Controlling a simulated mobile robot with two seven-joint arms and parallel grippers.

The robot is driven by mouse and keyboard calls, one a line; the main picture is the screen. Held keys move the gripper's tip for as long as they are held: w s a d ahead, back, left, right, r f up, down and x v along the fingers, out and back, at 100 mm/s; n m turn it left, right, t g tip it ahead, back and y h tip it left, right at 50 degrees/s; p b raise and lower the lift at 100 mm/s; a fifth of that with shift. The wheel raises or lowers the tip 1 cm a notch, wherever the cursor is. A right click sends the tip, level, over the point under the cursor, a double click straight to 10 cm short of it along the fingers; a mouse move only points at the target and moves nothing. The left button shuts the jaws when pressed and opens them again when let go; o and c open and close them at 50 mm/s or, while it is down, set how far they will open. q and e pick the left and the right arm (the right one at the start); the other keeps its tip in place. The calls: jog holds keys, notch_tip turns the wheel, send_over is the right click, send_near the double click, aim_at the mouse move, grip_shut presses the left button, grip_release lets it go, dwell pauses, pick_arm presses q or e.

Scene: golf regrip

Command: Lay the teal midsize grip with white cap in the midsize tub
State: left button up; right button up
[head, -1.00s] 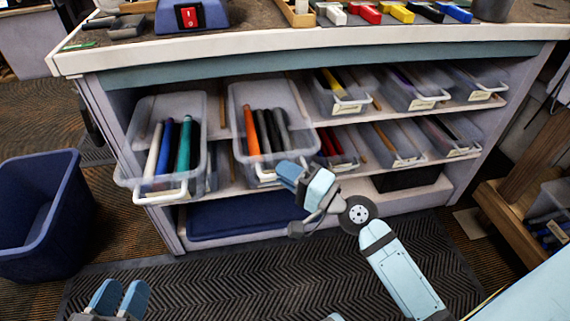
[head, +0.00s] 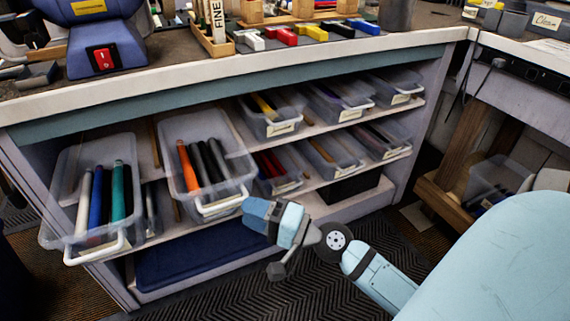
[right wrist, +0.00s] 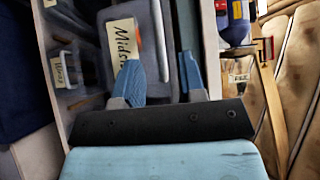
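A teal grip (head: 118,190) lies in the left pulled-out clear tub (head: 60,222), beside a blue and a whitish grip. I cannot make out its cap. The second pulled-out tub (head: 176,130) holds an orange grip and several dark ones. In the right wrist view a tub label reading "Mids..." (right wrist: 123,45) shows, with a bit of orange beside it, which fits this second tub. My right gripper (head: 256,214) is just right of that tub's front handle. Its fingers (right wrist: 160,72) are apart with no grip between them; I cannot tell whether they touch the tub. My left gripper is out of view.
More labelled tubs (head: 270,118) fill the shelves to the right. The bench top (head: 250,63) overhangs the shelves, with coloured clamps and a blue machine (head: 100,40) on it. A dark blue bin (head: 200,255) sits on the bottom shelf. The ribbed mat (head: 240,297) in front is clear.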

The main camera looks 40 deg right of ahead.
pick_arm(q)
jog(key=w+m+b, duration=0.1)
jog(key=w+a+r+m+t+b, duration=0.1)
jog(key=b, duration=0.1)
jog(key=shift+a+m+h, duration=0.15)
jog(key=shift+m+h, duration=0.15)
pick_arm(e)
jog(key=v, duration=0.8)
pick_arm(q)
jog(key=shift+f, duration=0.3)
pick_arm(e)
jog(key=shift+s, duration=0.1)
